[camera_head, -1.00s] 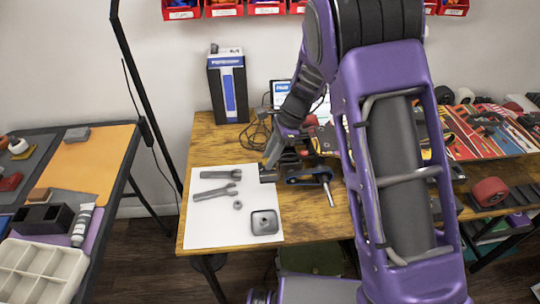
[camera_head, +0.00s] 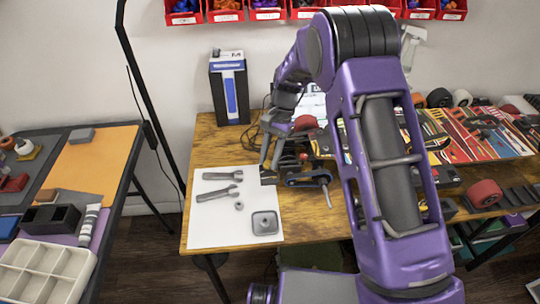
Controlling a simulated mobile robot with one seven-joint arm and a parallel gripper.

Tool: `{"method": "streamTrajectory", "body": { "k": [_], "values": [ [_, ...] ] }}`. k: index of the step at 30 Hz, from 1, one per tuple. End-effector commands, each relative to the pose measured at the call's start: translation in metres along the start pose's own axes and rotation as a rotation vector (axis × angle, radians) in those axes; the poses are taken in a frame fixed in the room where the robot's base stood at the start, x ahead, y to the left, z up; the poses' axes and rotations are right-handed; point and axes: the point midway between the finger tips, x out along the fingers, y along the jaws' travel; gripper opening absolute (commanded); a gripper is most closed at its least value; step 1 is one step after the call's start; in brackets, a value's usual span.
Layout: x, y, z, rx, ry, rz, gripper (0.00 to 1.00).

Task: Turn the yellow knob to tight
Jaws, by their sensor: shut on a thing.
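My gripper (camera_head: 269,158) points down at the left end of a dark device with a belt loop (camera_head: 307,178) on the wooden table. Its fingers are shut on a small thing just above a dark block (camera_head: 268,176). The fingers hide what they hold. I cannot make out the yellow knob in this view. A thin grey rod sticks out from the right end of the device toward the table's front.
A white sheet (camera_head: 212,220) left of the device holds two wrenches (camera_head: 219,185), a nut and a grey square part (camera_head: 265,223). Skateboard decks (camera_head: 480,130) and wheels lie at right. My forearm covers the table's middle right.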

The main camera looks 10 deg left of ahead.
Motion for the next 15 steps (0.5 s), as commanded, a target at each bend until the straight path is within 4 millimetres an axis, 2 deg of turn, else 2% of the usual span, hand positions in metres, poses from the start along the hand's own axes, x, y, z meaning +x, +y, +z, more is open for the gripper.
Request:
{"method": "streamTrajectory", "body": {
  "k": [6, 15],
  "values": [
    [-0.0007, -0.0018, 0.0001, -0.146, 0.001, 0.059, 0.0],
    [-0.0004, -0.0025, 0.0, -0.265, 0.001, 0.109, 0.0]
  ]
}}
